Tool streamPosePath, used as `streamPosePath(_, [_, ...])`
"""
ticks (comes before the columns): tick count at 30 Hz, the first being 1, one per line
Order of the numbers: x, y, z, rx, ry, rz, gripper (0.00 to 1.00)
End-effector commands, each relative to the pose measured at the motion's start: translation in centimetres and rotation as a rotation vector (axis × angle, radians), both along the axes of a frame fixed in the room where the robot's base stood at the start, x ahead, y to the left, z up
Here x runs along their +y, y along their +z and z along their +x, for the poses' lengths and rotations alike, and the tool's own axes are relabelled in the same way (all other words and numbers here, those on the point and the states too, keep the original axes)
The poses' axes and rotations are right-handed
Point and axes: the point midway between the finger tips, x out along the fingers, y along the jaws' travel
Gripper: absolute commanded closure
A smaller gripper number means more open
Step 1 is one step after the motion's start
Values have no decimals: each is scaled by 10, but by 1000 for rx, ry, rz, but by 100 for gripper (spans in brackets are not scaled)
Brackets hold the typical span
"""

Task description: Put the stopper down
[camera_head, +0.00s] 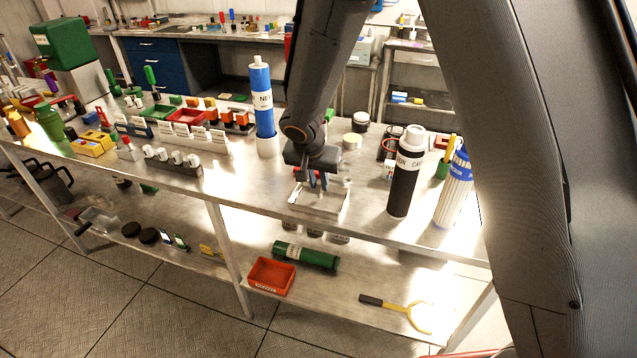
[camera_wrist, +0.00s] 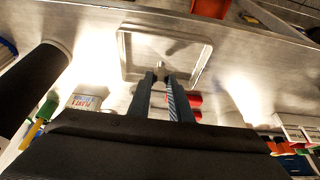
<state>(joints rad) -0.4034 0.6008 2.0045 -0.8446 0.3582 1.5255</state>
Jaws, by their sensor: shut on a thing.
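My gripper (camera_head: 318,186) is over a shallow square metal tray (camera_head: 325,207) near the front edge of the bench, fingers pointing down. In the wrist view, the fingers (camera_wrist: 162,78) are close together with a small grey stopper (camera_wrist: 161,68) between their tips. The fingers hide most of it. The tray also shows in the wrist view (camera_wrist: 125,60), its raised rim around a bare floor with a shadow on it. The stopper's tip is over the tray's near part; I cannot tell whether it touches the floor.
A black labelled cylinder (camera_head: 404,175) and a white-and-blue cartridge (camera_head: 455,190) stand right of the tray. A blue-and-white cylinder (camera_head: 262,105) stands in a white holder behind left. Red pieces (camera_wrist: 195,117) lie close to the gripper. Racks of small parts (camera_head: 172,160) fill the left bench.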

Motion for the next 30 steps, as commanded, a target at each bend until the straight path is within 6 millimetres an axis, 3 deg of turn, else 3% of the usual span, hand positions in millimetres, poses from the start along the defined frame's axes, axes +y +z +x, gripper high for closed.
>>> streamPosePath(3, [0, -9, 0, 0, 2, 0, 100])
streamPosePath(16, [1, -12, 1, -1, 2, 1, 100])
streamPosePath(17, [0, -12, 0, -1, 2, 1, 80])
streamPosePath(20, [0, -12, 0, -1, 2, 1, 63])
streamPosePath(30, [0, -11, 0, 0, 1, 1, 63])
